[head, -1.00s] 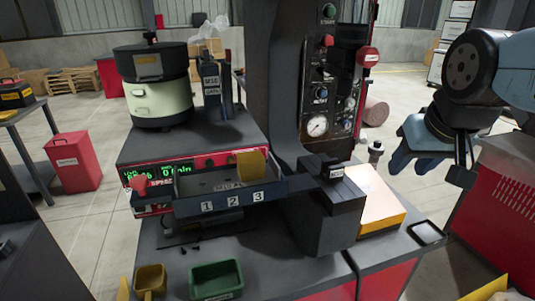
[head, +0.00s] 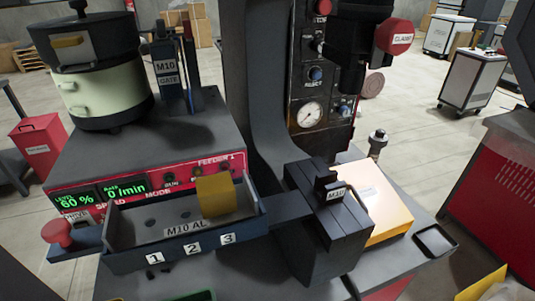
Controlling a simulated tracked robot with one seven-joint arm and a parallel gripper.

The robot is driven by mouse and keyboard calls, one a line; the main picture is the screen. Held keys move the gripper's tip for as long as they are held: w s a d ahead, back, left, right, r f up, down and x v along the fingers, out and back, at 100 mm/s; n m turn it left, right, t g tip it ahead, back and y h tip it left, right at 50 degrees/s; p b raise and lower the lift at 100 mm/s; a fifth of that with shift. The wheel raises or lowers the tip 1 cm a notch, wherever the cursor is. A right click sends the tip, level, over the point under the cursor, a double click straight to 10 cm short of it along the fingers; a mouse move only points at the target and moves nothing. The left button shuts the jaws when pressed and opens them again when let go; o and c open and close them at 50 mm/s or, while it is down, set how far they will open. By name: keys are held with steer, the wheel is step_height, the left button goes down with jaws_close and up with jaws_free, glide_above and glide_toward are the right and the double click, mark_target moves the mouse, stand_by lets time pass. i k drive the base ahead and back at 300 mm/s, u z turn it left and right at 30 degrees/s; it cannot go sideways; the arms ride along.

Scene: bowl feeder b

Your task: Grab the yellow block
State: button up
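A yellow block (head: 215,196) stands upright in the dark tray (head: 128,262) at the front of the feeder. It is near the tray's back right, behind the label 3, and its lower edge is near the "M10" label. Nothing is touching it from above. My gripper is not in view, so I cannot see whether it is open or what it holds.
The dark fixture (head: 328,225) stands right of the tray. A red knob (head: 57,233) is left of it. The bowl feeder (head: 105,95) and the column with the gauge (head: 310,115) rise behind. A green bin's edge (head: 195,296) shows at the bottom. Another yellow piece (head: 485,284) is at lower right.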

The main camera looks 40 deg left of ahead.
mark_target(216, 193)
steer(key=u, duration=0.05)
steer(key=k, duration=2.5)
steer(key=u, duration=1.65)
steer(key=i, duration=1)
